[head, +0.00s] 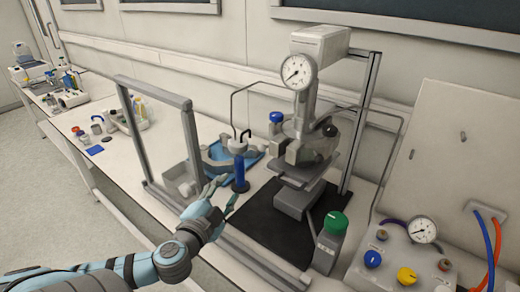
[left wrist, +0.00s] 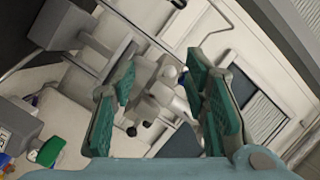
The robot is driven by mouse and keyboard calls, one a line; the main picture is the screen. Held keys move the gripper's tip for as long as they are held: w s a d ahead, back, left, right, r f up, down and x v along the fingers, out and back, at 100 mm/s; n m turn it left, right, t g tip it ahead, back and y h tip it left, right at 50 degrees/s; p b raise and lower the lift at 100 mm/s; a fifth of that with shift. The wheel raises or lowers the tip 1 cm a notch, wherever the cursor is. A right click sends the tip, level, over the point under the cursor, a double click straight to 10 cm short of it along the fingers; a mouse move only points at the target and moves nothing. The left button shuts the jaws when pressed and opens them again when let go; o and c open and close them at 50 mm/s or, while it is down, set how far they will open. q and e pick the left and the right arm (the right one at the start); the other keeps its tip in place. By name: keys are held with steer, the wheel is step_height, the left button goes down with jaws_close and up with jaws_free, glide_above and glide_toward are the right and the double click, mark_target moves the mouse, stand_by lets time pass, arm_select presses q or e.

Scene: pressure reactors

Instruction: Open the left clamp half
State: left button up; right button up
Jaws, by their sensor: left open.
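The pressure reactor (head: 300,130) stands on a black mat (head: 265,220), with a metal clamp around its head. What looks like the left clamp half (head: 281,150) is a grey piece at the clamp's left; I cannot tell how far it is open. My left gripper (head: 228,188) is open and empty, left of the reactor and apart from it, near a blue cylinder (head: 240,174). In the left wrist view the green-padded fingers (left wrist: 165,95) are spread, with grey metal reactor parts and black knobs (left wrist: 146,124) visible beyond them. My right gripper is not in view.
A grey frame (head: 190,140) stands on the bench left of the reactor. A blue tray (head: 215,155) lies behind the gripper. A thin tube loops behind the reactor.

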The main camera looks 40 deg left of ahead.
mark_target(260, 150)
arm_select(q)
steer(key=w+r, duration=0.1)
steer(key=w, duration=0.4)
steer(key=w+r+m+t+h, duration=0.1)
steer(key=w, duration=0.4)
steer(key=w+a+r+m, duration=0.1)
steer(key=w+r, duration=0.1)
steer(key=w, duration=0.3)
steer(key=shift+w+t+h+b, duration=0.25)
steer(key=shift+t+h+b, duration=0.05)
steer(key=shift+t, duration=0.1)
jaws_close()
